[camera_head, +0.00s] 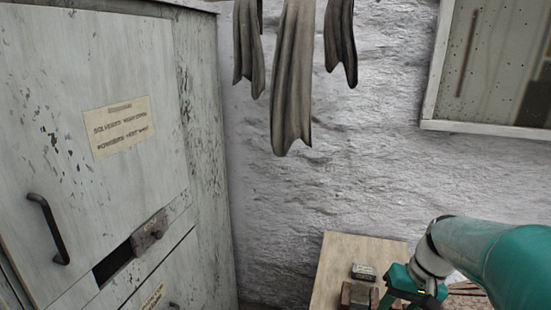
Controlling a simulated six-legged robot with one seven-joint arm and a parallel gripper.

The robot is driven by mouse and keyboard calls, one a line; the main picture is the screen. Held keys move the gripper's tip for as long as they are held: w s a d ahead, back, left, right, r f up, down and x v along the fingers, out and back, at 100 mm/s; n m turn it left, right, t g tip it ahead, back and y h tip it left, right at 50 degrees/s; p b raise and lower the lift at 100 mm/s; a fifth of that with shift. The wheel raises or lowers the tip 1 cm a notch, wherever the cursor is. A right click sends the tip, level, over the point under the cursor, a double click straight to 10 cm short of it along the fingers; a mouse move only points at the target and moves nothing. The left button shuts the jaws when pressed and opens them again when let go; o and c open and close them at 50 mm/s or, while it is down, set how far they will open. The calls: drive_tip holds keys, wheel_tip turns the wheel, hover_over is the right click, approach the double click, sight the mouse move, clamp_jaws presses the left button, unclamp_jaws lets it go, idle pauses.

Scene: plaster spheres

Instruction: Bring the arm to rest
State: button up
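My teal and grey arm reaches in from the right edge at the lower right. Its end, my gripper (404,287), is low in the picture, over the right side of a wooden-topped surface (337,262). The fingers are too small and cut off by the bottom edge to tell whether they are open or shut. I cannot tell whether the gripper touches anything.
A small dark-topped block (363,272) and a brown block (356,296) lie beside the gripper. A worn grey cabinet (130,75) with a black handle (48,228) fills the left. Grey cloths (292,85) hang above. A framed panel (490,65) is on the rough wall (390,165).

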drive_tip(key=s+a+r+n+t+h, duration=0.2)
drive_tip(key=s+a+r+t, duration=0.3)
drive_tip(key=s+a, duration=0.5)
wheel_tip(320, 180, up, 2)
drive_tip(key=shift+s+h, duration=0.7)
drive_tip(key=shift+s, duration=0.2)
drive_tip(key=shift+c, duration=0.5)
